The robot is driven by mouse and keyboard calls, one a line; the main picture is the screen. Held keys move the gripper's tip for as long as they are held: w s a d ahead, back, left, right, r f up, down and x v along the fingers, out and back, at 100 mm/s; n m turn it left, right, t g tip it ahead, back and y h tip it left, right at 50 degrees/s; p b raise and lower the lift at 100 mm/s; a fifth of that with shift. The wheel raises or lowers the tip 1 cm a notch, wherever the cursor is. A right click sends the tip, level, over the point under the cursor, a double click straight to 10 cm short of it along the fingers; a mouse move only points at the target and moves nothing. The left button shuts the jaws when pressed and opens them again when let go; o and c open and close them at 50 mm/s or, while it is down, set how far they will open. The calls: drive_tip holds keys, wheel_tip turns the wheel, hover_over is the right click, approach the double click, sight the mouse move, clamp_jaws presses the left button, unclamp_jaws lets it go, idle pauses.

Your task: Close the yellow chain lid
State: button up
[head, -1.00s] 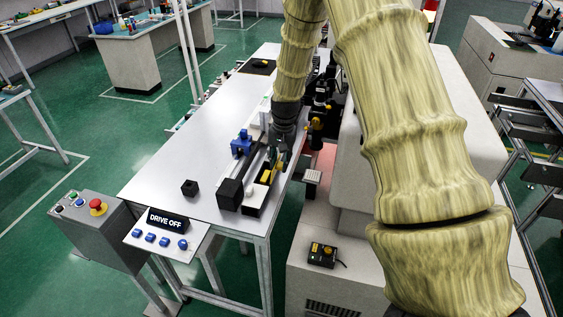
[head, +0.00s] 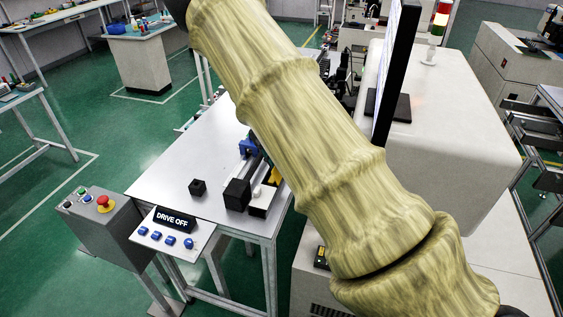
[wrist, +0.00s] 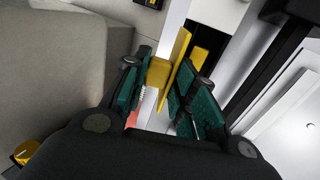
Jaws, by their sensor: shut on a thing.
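In the wrist view my gripper (wrist: 163,76) has its two green-padded fingers on either side of a yellow part, and it is shut on it. The part looks like the yellow chain lid (wrist: 175,68), a thin upright plate with a small yellow block (wrist: 158,73) beside it. Another yellow piece (wrist: 199,58) shows just behind the right finger. In the head view a bit of yellow (head: 275,176) shows at the edge of my arm, which hides my gripper and most of the lid. I cannot tell the lid's exact angle.
The white table (head: 178,168) carries a black cube (head: 198,187), a larger black block (head: 237,195) and a blue part (head: 247,146). A "DRIVE OFF" panel (head: 172,220) stands at its front corner. A large pale machine (head: 450,110) and black monitor (head: 395,75) stand right of my arm.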

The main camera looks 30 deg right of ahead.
drive_tip(key=w+a+f+g+h+b, duration=0.1)
drive_tip(key=g+b, duration=0.1)
drive_tip(key=w+a+f+g+h+b, duration=0.1)
drive_tip(key=h+b, duration=0.1)
drive_tip(key=b, duration=0.1)
drive_tip(key=shift+w+f+g, duration=0.15)
drive_tip(key=shift+g, duration=0.25)
drive_tip(key=g+h+b, duration=0.1)
drive_tip(key=b, duration=0.1)
drive_tip(key=w+a+f+g+h+b, duration=0.1)
drive_tip(key=b, duration=0.1)
drive_tip(key=shift+f+g+b, duration=0.2)
drive_tip(key=shift+g+b, duration=0.1)
drive_tip(key=shift+b, duration=0.1)
drive_tip(key=shift+w+a+f+g+h+b, duration=0.15)
drive_tip(key=shift+w+f+g+h+b, duration=0.1)
drive_tip(key=shift+g+h+b, duration=0.65)
drive_tip(key=shift+r+b, duration=0.1)
drive_tip(key=shift+b, duration=0.2)
drive_tip(key=o, duration=0.7)
drive_tip(key=v, duration=0.6)
drive_tip(key=shift+w+a+r, duration=0.35)
drive_tip(key=shift+w+a, duration=0.1)
drive_tip(key=shift+w, duration=0.05)
